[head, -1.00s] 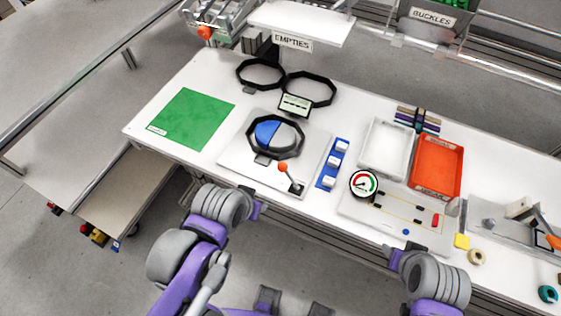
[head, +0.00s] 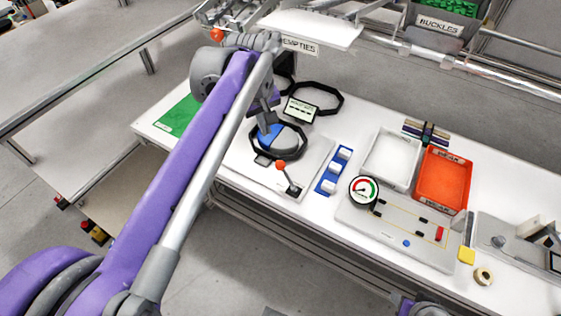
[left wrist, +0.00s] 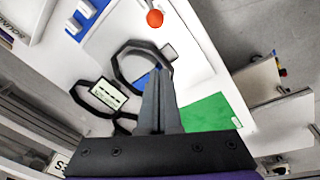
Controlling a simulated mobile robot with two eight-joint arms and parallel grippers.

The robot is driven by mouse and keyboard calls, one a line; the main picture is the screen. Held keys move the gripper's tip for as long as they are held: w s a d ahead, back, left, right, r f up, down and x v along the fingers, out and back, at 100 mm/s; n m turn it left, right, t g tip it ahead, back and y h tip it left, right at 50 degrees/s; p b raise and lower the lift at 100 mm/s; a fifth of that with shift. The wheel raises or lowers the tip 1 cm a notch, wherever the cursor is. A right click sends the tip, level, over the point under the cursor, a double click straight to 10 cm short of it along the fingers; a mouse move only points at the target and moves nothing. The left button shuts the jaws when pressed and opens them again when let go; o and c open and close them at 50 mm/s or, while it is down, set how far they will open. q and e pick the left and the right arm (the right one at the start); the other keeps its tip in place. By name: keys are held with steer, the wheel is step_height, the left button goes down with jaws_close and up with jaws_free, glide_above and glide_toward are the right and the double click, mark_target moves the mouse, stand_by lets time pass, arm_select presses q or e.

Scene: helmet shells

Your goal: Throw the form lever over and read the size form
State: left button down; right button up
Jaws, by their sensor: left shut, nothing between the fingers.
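The form lever, with an orange-red ball knob (head: 280,165), leans up and left from its pivot on the front right of a pale plate (head: 313,165). The size form (head: 290,137) on that plate is a dark octagonal ring around blue and grey halves. My left gripper (head: 267,132) points down over the form, shut and empty, apart from the knob. In the left wrist view the closed fingers (left wrist: 160,95) hide part of the ring (left wrist: 125,62); the knob (left wrist: 154,18) is beyond it. A small display (head: 301,109) stands behind the form; its text is too small to read.
Dark octagonal frames (head: 318,98) lie behind the plate. A blue strip with white blocks (head: 333,172) is to its right, then a round gauge (head: 364,191), a white tray (head: 390,160) and a red tray (head: 443,180). A green mat (head: 176,116) is at left.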

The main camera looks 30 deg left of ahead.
mark_target(285, 174)
arm_select(q)
steer(key=shift+w+a, duration=0.2)
steer(key=shift+w, duration=0.1)
step_height(285, 174, down, 10)
steer(key=w+b, duration=0.1)
steer(key=w, duration=0.1)
steer(key=s+d, duration=0.1)
steer(key=s+d+r, duration=0.1)
steer(key=d, duration=0.1)
steer(key=shift+s, duration=0.3)
steer(key=shift+r, duration=0.1)
steer(key=shift+d+r+y, duration=0.2)
steer(key=shift+d+y, duration=0.2)
